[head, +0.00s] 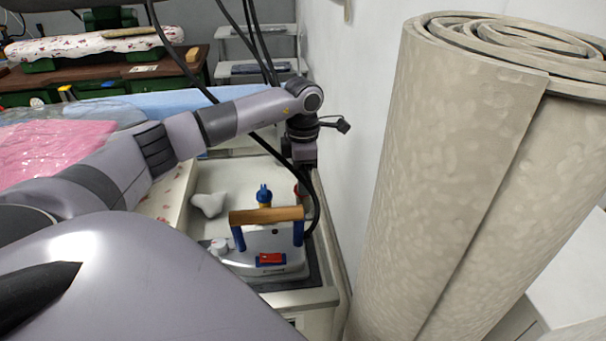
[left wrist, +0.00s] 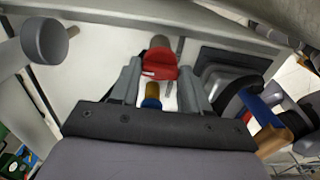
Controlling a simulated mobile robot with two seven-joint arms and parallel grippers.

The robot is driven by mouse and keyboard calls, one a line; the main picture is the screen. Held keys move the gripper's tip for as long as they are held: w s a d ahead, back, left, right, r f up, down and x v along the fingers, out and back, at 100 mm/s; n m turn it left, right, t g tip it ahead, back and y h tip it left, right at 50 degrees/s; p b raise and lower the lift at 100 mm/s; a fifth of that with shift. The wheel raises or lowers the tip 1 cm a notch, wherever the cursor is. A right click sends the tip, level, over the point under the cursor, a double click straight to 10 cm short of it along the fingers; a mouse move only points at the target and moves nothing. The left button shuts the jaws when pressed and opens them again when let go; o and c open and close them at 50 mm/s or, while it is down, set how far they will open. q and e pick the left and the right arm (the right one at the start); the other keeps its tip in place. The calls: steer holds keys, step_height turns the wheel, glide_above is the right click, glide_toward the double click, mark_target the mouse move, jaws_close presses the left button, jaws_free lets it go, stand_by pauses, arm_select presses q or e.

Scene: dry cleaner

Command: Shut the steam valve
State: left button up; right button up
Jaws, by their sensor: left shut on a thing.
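The steam valve's red handle (left wrist: 160,62) is between the fingers of my left gripper (left wrist: 163,78) in the left wrist view. The fingers stand on either side of it and are shut on it. In the head view my left gripper (head: 302,164) points down over the right edge of the white-topped station. Only a small bit of red (head: 297,190) shows under it there; the rest of the valve is hidden. I cannot tell the handle's exact angle. My right gripper is not in view.
A steam iron (head: 262,262) with a wooden handle stands close by. A blue and yellow bottle (head: 264,196) and a white lumpy object (head: 208,204) are behind it. A large beige roll (head: 450,170) stands at the right. A pink plastic-covered item (head: 50,148) lies left.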

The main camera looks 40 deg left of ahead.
arm_select(q)
steer(key=shift+n, duration=0.3)
steer(key=o, duration=1.1)
steer(key=shift+c, duration=0.2)
steer(key=shift+r, duration=0.1)
step_height(320, 180, up, 7)
steer(key=shift+b, duration=0.35)
steer(key=shift+s, duration=0.1)
